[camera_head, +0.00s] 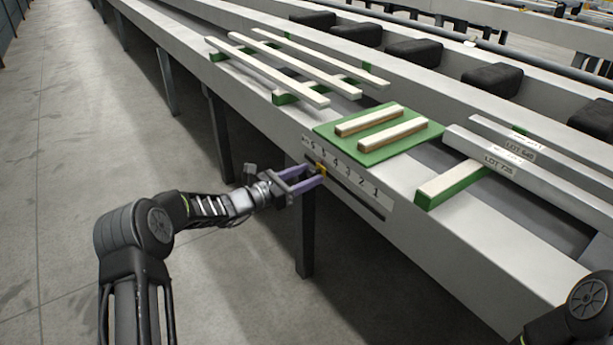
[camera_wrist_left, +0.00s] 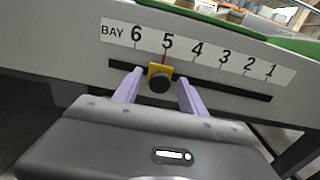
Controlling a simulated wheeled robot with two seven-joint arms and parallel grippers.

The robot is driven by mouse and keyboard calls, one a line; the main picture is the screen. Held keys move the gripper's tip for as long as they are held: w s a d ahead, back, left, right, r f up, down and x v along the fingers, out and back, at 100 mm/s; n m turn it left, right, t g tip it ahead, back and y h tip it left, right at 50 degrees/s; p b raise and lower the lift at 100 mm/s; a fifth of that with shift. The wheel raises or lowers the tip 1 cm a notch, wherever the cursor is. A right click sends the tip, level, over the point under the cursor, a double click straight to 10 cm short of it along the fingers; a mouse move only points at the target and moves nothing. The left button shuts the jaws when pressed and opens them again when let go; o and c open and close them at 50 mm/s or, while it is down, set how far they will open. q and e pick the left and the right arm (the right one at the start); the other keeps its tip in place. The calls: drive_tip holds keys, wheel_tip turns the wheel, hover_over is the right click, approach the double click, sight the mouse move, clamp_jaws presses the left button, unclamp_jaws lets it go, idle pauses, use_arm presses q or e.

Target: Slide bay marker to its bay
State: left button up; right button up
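The bay marker (camera_wrist_left: 160,77) is a small yellow block with a dark round knob, on a dark slot (camera_wrist_left: 225,89) in the table's front side. A red line above it points at the 5 on the white bay scale (camera_wrist_left: 205,53), which runs from 6 at left to 1 at right. My left gripper (camera_wrist_left: 160,80) has its two purple fingers on either side of the marker, with a gap on each side. In the head view the left gripper (camera_head: 318,177) reaches the slot and partly hides the yellow marker (camera_head: 321,169). My right gripper is out of view.
Above the scale, a green mat (camera_head: 375,152) holds two pale bars. Metal bars with lot labels (camera_head: 505,157) lie to the right, near a pale bar on a green block (camera_head: 450,185). Longer pale bars (camera_head: 280,71) lie farther back. The slot right of the marker looks clear.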

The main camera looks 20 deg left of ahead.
use_arm(q)
drive_tip(key=shift+s+a, duration=0.1)
drive_tip(key=p+v, duration=0.1)
drive_tip(key=v, duration=0.6)
drive_tip(key=shift+s, duration=0.25)
drive_tip(key=shift+a, duration=0.15)
